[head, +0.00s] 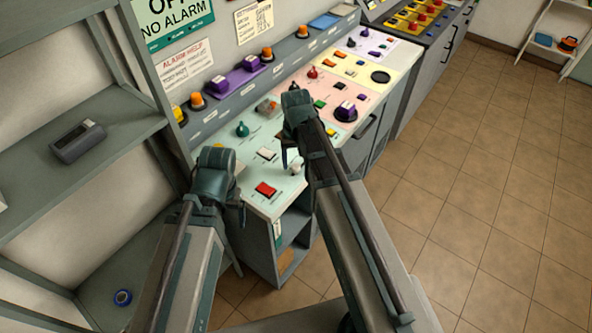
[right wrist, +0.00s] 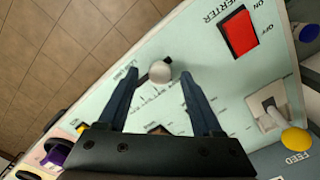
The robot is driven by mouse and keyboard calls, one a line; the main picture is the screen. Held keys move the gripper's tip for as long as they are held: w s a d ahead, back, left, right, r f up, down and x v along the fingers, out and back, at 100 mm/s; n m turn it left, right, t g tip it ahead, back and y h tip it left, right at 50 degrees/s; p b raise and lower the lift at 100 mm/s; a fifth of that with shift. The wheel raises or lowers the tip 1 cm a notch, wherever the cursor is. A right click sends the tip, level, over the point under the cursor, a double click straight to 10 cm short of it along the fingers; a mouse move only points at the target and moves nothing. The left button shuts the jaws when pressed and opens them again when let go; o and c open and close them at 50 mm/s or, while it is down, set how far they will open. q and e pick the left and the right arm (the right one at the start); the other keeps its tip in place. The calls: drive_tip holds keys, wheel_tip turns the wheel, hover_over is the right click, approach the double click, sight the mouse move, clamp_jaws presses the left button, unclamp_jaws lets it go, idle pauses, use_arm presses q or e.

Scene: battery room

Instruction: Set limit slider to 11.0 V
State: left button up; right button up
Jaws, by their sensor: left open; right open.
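The limit slider's pale round knob (right wrist: 159,72) stands in a short dark slot on the light green panel, with a printed scale beside it. Its label and scale figures are too small to read surely. The knob also shows in the head view (head: 295,169). My right gripper (right wrist: 157,78) is open, with one finger on each side of the knob; gaps show between knob and fingers. In the head view, my right wrist hides part of the panel. My left gripper (head: 240,208) is open by the panel's near left edge, its fingers mostly hidden.
A red inverter switch (right wrist: 239,32) and a yellow-tipped feed lever (right wrist: 294,140) sit near the slider. A green knob (head: 242,129) stands farther along the panel. A grey shelf (head: 95,160) stands at the left. The tiled floor (head: 480,200) at the right is clear.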

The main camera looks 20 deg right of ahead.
drive_tip(key=shift+f, duration=0.5)
clamp_jaws()
idle(1.1)
